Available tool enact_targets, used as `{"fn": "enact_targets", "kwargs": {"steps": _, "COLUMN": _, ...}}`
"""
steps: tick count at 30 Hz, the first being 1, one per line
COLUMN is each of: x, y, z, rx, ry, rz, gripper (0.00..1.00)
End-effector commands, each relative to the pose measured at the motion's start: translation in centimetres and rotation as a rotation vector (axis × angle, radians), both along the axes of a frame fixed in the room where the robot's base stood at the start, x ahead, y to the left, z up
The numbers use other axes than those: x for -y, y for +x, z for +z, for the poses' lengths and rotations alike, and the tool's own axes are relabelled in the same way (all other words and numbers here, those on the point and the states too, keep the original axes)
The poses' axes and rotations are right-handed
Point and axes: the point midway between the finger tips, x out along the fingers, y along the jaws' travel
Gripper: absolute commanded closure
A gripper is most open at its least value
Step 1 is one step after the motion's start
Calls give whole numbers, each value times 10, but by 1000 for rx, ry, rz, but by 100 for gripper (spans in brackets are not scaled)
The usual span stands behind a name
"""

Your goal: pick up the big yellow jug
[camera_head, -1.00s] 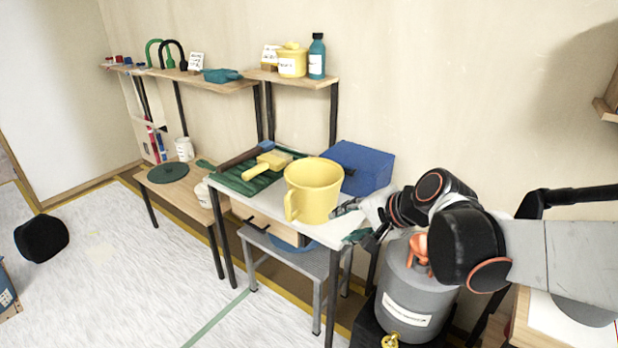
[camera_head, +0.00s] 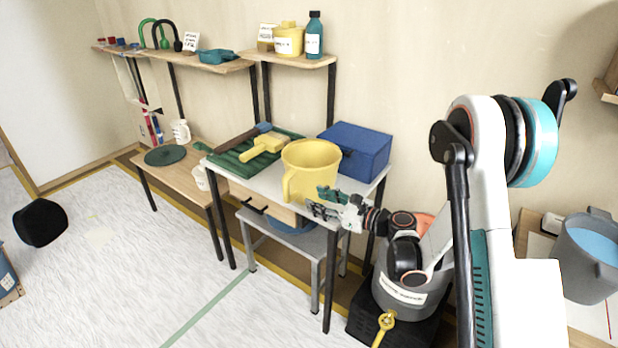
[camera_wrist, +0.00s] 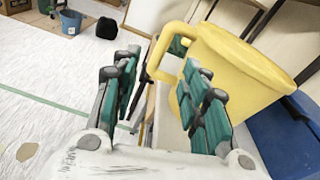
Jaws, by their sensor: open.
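The big yellow jug (camera_head: 311,172) stands upright on the small white table (camera_head: 262,184), near its front edge. Its handle is on the left side in the head view. My gripper (camera_head: 322,203) is open and empty at the jug's lower right, close to its side. In the wrist view the jug (camera_wrist: 232,75) fills the upper right, behind the right finger, with its handle near the top middle. The space between the fingers of my gripper (camera_wrist: 158,105) holds nothing. I cannot tell whether the right finger touches the jug.
A blue box (camera_head: 356,150) stands right behind the jug. A green tray (camera_head: 232,160) with a yellow brush (camera_head: 263,147) lies to its left. A grey stool (camera_head: 283,243) is below the table. A grey drum (camera_head: 405,290) stands at the right.

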Motion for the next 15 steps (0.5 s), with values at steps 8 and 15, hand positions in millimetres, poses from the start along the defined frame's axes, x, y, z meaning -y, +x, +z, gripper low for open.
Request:
{"fn": "enact_targets", "kwargs": {"steps": 8, "x": 3, "y": 2, "z": -27, "rx": -76, "ry": 180, "rz": -9, "gripper": 59}}
{"fn": "enact_targets", "kwargs": {"steps": 15, "x": -10, "y": 13, "z": -24, "rx": -82, "ry": 192, "rz": -8, "gripper": 59}}
